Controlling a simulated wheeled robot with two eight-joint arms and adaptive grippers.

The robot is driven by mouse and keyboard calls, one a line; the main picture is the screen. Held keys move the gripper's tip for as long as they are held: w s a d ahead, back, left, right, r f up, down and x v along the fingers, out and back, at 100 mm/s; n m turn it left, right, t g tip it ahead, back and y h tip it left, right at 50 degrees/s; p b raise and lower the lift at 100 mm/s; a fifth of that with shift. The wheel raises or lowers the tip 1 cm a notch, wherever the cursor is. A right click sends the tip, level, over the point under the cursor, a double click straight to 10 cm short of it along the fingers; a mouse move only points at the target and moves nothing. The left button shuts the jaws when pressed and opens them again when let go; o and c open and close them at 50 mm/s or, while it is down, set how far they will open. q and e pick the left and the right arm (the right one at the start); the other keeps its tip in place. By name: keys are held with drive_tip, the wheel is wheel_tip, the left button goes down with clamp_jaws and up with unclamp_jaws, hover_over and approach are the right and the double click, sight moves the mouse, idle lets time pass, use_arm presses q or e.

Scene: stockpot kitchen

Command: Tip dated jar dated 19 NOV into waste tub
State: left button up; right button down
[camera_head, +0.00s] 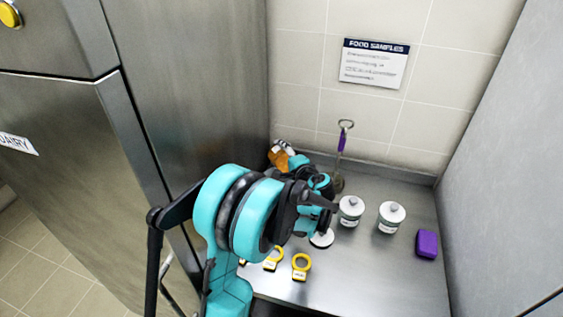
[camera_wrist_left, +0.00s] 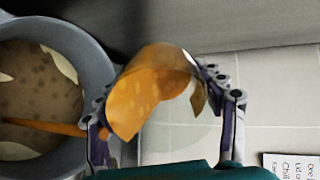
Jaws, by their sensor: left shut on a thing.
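My left gripper (camera_wrist_left: 155,84) is shut on a clear jar (camera_wrist_left: 186,62) with orange contents, held tilted over on its side between the fingers. No date can be read on it. The jar also shows in the head view as an orange patch (camera_head: 279,157) at the back left corner of the counter. In the left wrist view a grey round tub (camera_wrist_left: 102,62) with brown, lumpy contents lies beside the jar at the left. An orange streak (camera_wrist_left: 42,126) crosses over the tub's contents toward the gripper. My arm hides the tub in the head view. My right gripper is not in view.
Two white-lidded jars (camera_head: 351,211) (camera_head: 391,217) stand on the steel counter (camera_head: 375,275). A white lid (camera_head: 321,239), yellow rings (camera_head: 301,267) and a purple block (camera_head: 427,244) lie there too. A purple-handled utensil (camera_head: 342,142) stands near the wall. A steel cabinet (camera_head: 205,80) rises at left.

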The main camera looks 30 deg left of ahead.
sight(285, 168)
use_arm(q)
drive_tip(key=shift+s+d+f+t+y+b, duration=0.15)
drive_tip(key=shift+t+y+b, duration=0.35)
drive_tip(key=shift+b, duration=0.65)
drive_tip(key=shift+d+f+t+y+b, duration=0.1)
drive_tip(key=shift+t+y+b, duration=0.2)
drive_tip(key=shift+y+b, duration=0.6)
drive_tip(key=t+y+b, duration=0.1)
drive_tip(key=b, duration=0.1)
drive_tip(key=d+r+y+b, duration=0.1)
drive_tip(key=b, duration=0.2)
drive_tip(key=s+r+t+y+b, duration=0.1)
drive_tip(key=b, duration=0.1)
drive_tip(key=shift+s+d+t+b, duration=0.1)
drive_tip(key=shift+d+t+b, duration=0.2)
drive_tip(key=shift+y, duration=0.4)
drive_tip(key=shift+s+d+r+t+y, duration=0.1)
drive_tip(key=shift+d+r+t+y, duration=0.1)
drive_tip(key=shift+r+t+y, duration=0.1)
drive_tip(key=shift+d, duration=0.1)
idle(0.3)
